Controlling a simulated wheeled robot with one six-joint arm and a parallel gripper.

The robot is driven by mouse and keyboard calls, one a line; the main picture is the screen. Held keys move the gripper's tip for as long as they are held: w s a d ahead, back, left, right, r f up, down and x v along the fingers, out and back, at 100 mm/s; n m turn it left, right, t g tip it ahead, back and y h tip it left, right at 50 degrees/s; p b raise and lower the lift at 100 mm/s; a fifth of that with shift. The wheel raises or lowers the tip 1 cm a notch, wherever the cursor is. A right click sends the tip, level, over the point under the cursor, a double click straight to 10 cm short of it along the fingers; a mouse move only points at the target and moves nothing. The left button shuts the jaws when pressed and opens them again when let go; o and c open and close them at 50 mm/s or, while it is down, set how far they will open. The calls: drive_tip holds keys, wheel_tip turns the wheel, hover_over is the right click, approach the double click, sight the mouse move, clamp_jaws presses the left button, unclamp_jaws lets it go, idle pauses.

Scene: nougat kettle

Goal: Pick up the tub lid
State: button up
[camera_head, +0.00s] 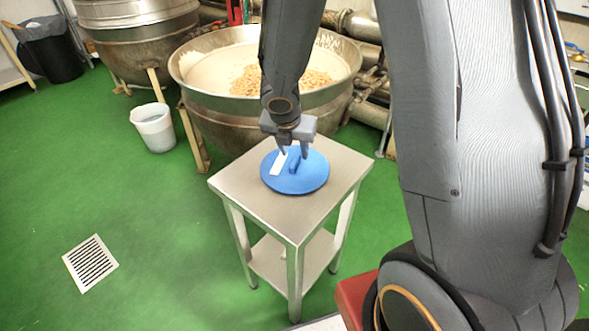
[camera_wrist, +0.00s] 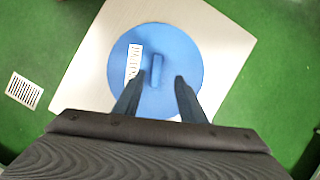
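The tub lid (camera_head: 309,175) is a round blue disc lying flat on a small steel table (camera_head: 244,186). It has a raised bar handle (camera_head: 294,164) in the middle and a white label (camera_head: 278,165) beside the handle. In the wrist view the lid (camera_wrist: 190,55) lies ahead of the fingers, with its handle (camera_wrist: 156,71) between the lines of the two fingertips. My gripper (camera_head: 293,153) is open and empty over the lid, its fingers pointing down. The wrist view shows the fingertips (camera_wrist: 157,78) spread apart on either side of the handle. I cannot tell the exact height above the lid.
A large steel kettle (camera_head: 222,105) with pale nougat and nuts stands right behind the table. A white bucket (camera_head: 153,128) stands on the green floor to the left. A floor drain (camera_head: 90,263) lies at front left.

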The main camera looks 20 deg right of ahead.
sight(294, 161)
drive_tip(key=x, duration=0.1)
drive_tip(key=b+x, duration=0.1)
drive_tip(key=x, duration=0.3)
drive_tip(key=shift+w+a+f, duration=0.15)
drive_tip(key=shift+a+f, duration=0.1)
clamp_jaws()
